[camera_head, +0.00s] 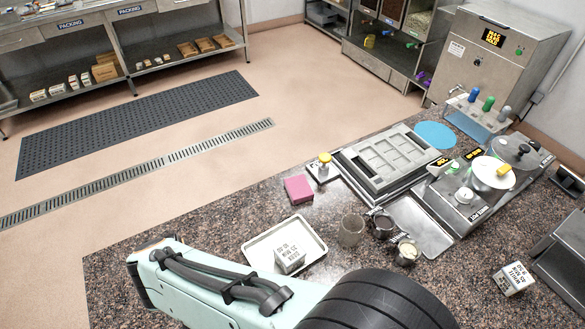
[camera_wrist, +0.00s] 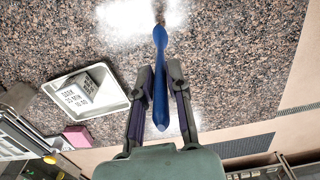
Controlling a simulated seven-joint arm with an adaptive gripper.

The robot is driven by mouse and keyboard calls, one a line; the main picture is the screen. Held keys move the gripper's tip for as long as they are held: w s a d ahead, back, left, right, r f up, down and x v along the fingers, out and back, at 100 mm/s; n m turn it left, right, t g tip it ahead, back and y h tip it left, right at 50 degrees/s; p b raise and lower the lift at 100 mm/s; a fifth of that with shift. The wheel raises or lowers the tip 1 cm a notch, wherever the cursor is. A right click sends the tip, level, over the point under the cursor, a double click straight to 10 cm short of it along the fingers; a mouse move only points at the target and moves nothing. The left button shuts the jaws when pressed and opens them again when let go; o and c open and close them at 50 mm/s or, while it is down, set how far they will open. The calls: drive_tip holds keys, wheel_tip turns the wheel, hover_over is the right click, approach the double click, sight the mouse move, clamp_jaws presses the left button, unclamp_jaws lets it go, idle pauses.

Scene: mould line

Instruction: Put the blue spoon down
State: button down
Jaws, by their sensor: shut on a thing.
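The blue spoon (camera_wrist: 160,60) shows in the wrist view, long and narrow, running from the top middle down between the fingers. My gripper (camera_wrist: 160,82) is shut on the blue spoon, with one dark finger on each side of it. Speckled stone counter shows beyond the spoon; I cannot tell how far above it the spoon is held. In the head view the spoon and the gripper's fingers are hidden; only my arm shows at the bottom.
A white tray (camera_head: 262,236) holding a printed white box (camera_head: 290,257) lies near my arm. A pink block (camera_head: 298,188), a glass (camera_head: 350,230), metal cups and a mould press (camera_head: 395,160) stand on the counter (camera_head: 210,235). Another printed box (camera_head: 513,279) is at right.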

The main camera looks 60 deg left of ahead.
drive_tip(key=shift+f, duration=1.55)
drive_tip(key=shift+f, duration=0.15)
drive_tip(key=c, duration=1.1)
unclamp_jaws()
